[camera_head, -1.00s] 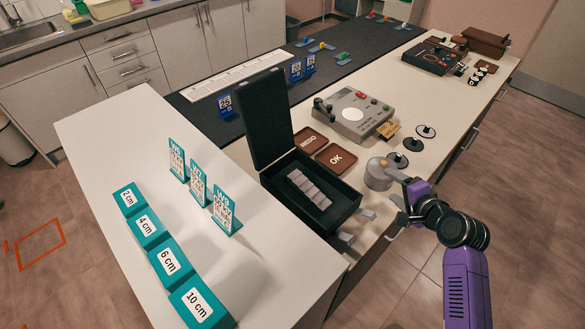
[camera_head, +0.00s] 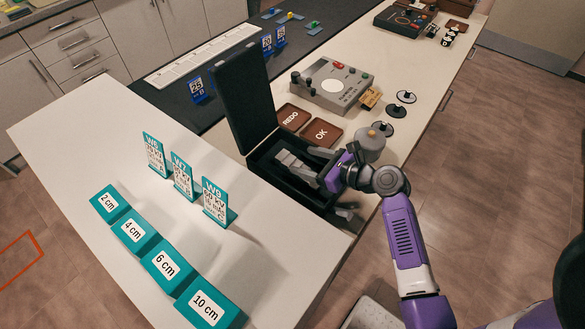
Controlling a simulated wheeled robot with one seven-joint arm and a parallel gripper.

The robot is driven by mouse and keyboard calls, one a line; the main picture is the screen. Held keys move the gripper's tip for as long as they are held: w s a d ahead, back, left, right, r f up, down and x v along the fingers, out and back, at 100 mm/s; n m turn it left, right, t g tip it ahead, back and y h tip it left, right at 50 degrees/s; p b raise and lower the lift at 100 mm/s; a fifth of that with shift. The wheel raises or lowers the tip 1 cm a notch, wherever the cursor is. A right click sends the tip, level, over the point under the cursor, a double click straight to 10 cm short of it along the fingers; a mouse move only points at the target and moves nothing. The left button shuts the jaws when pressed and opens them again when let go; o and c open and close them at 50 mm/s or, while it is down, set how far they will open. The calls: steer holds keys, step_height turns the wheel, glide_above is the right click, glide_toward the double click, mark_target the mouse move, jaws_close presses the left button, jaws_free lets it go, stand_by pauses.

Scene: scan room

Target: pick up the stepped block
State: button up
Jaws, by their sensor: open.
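The stepped block (camera_head: 291,162) is light grey with several steps and lies in the open black case (camera_head: 256,165) on the white counter. My gripper (camera_head: 322,165) is over the right part of the case, close to the block's right end. Its jaws are open. The wrist and fingers hide part of the case and perhaps the block's right end. I cannot tell whether a finger touches the block.
The case's raised lid (camera_head: 243,105) stands at its left back. A metal knob (camera_head: 371,142) is just behind my wrist. REDO (camera_head: 291,116) and OK (camera_head: 321,132) plates lie behind the case. Teal cards (camera_head: 183,177) and cm blocks (camera_head: 166,264) stand at front left.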

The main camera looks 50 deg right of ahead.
mark_target(287, 158)
steer(key=shift+w+a+f+m, duration=0.2)
steer(key=shift+a+f+m, duration=0.1)
steer(key=shift+a, duration=0.1)
steer(key=shift+w+a, duration=0.15)
steer(key=shift+w, duration=0.15)
steer(key=shift+p+x, duration=0.4)
steer(key=shift+x, duration=3.15)
steer(key=shift+r, duration=0.15)
jaws_close()
